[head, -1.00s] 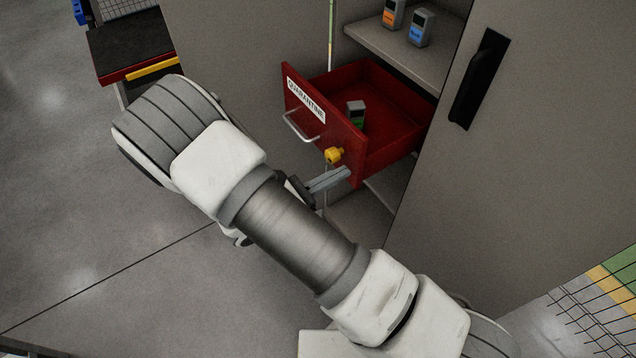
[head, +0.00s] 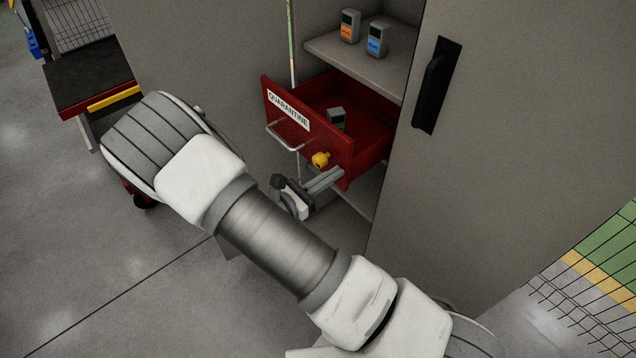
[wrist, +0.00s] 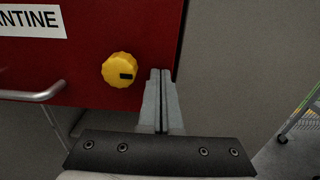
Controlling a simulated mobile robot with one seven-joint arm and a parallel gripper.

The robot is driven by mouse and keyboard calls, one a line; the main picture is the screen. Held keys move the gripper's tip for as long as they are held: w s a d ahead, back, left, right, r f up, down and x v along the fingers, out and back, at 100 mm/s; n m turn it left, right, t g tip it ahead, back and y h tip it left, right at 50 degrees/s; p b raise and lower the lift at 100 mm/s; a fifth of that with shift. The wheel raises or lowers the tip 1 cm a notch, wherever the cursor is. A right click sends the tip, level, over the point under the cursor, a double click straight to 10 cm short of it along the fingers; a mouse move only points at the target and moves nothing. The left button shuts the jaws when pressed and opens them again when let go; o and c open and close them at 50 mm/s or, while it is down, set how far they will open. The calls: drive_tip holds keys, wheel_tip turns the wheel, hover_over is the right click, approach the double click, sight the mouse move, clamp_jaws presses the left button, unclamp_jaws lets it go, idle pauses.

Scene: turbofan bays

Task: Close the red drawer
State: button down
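The red drawer (head: 310,135) stands pulled out of the grey cabinet, its front bearing a QUARANTINE label, a metal bar handle (head: 284,136) and a yellow knob (head: 320,159). A small grey box with green (head: 337,118) is inside it. My gripper (head: 338,176) is at the lower right corner of the drawer front, below and right of the knob. In the wrist view my gripper (wrist: 161,74) shows its two fingers together with nothing between them. The tips overlap the red front (wrist: 100,85) near its right edge; I cannot tell whether they touch.
A cabinet door with a black handle (head: 436,85) stands to the right. A cart (head: 92,82) is at the upper left. Open floor lies left.

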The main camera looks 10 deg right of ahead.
sight(390, 136)
drive_tip(key=x, duration=1.9)
drive_tip(key=shift+w+d+b, duration=0.1)
drive_tip(key=shift+b, duration=0.2)
drive_tip(key=shift+w+d+r, duration=0.1)
drive_tip(key=shift+d, duration=0.1)
drive_tip(key=shift+d+r, duration=0.1)
